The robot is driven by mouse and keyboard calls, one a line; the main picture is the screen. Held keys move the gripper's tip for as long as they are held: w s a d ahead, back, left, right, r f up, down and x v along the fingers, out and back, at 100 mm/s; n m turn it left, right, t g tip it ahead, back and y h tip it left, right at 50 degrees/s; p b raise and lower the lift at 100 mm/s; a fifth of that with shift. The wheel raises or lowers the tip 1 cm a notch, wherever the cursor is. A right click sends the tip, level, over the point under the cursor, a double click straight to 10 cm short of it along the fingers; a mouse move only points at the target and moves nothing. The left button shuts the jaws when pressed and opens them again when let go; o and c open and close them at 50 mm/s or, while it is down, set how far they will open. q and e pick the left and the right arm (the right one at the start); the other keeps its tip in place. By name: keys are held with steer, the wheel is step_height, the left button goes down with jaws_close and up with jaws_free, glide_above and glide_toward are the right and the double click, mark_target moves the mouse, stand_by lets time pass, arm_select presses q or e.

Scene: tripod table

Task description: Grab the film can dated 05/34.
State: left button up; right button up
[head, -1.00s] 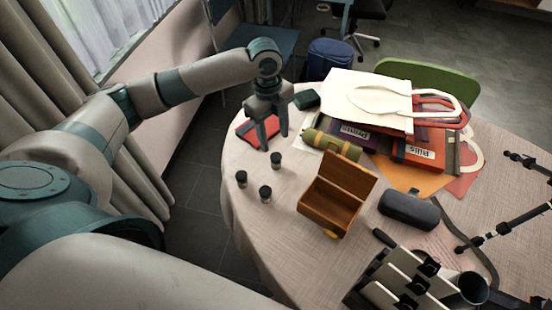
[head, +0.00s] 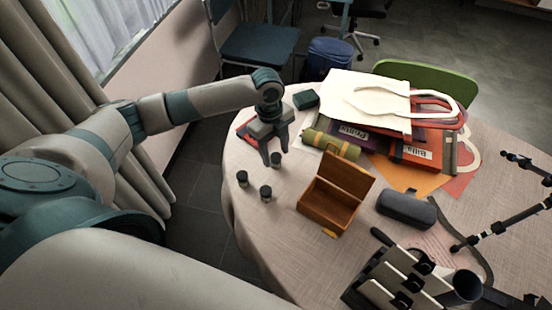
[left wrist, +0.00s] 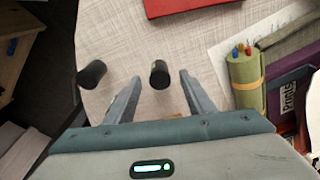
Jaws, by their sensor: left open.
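Three small dark film cans with black lids stand on the cloth-covered round table (head: 285,225), near its left edge: a back one (head: 275,160), a left one (head: 242,179) and a front one (head: 266,193). No date is legible on any. My left gripper (head: 275,156) is open and points down right at the back can, partly overlapping it. In the left wrist view one can (left wrist: 160,74) shows between the fingertips and another (left wrist: 92,74) lies to the left of them. I cannot tell whether the fingers are level with the can.
A red book (head: 246,131) lies behind my left gripper. A green roll (head: 331,145), an open wooden box (head: 330,203) and a dark case (head: 406,209) stand to the right. Books and a white bag (head: 375,98) pile up behind. The cloth around the front cans is clear.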

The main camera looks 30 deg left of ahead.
arm_select(q)
steer(key=shift+s+d+f, duration=0.1)
steer(key=shift+d+f, duration=0.05)
steer(key=shift+f, duration=1.05)
steer(key=c, duration=1.1)
